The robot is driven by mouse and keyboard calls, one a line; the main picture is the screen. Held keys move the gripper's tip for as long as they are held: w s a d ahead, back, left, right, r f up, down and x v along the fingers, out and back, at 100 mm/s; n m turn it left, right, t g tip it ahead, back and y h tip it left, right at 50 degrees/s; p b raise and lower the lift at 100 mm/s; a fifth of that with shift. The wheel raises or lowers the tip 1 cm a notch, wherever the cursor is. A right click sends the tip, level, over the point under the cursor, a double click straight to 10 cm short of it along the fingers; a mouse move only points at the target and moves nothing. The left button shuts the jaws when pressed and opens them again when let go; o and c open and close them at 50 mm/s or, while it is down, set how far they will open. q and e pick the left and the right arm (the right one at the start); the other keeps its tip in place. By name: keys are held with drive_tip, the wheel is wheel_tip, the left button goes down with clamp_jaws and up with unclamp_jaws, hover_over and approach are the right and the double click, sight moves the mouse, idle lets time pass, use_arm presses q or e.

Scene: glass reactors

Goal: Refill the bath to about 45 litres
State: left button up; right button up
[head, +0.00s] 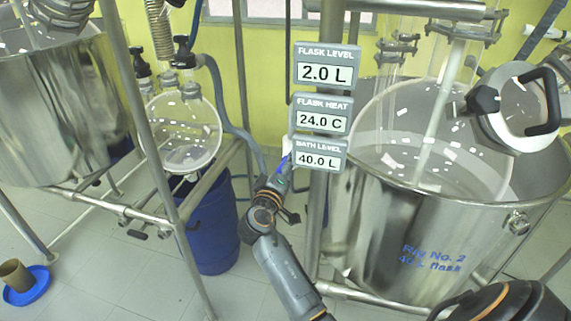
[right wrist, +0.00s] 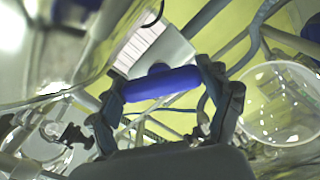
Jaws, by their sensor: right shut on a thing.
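The bath is a large steel vessel (head: 385,245) at the right of the head view, marked in blue as rig no. 2, with a big clear glass flask inside. The bath level readout (head: 320,156) shows 40.0 L. My right gripper (head: 280,178) is beside the post just left of this readout. In the right wrist view it is shut on a blue handle (right wrist: 162,84), which lies across between the fingers. A bit of this blue handle (head: 283,163) shows in the head view. The valve body is mostly hidden. My left gripper is not in view.
Readouts above show flask level 2.0 L (head: 326,70) and flask heat 24.0 C (head: 321,119). A round glass flask (head: 180,130) hangs over a blue drum (head: 212,235). Another steel vessel (head: 50,110) stands left. Frame tubes and hoses crowd my right gripper.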

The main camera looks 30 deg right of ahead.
drive_tip(key=shift+r, duration=0.15)
drive_tip(key=o, duration=1.1)
drive_tip(key=shift+w, duration=0.1)
drive_tip(key=v, duration=0.7)
drive_tip(key=shift+s+a, duration=0.15)
drive_tip(key=shift+s, duration=0.1)
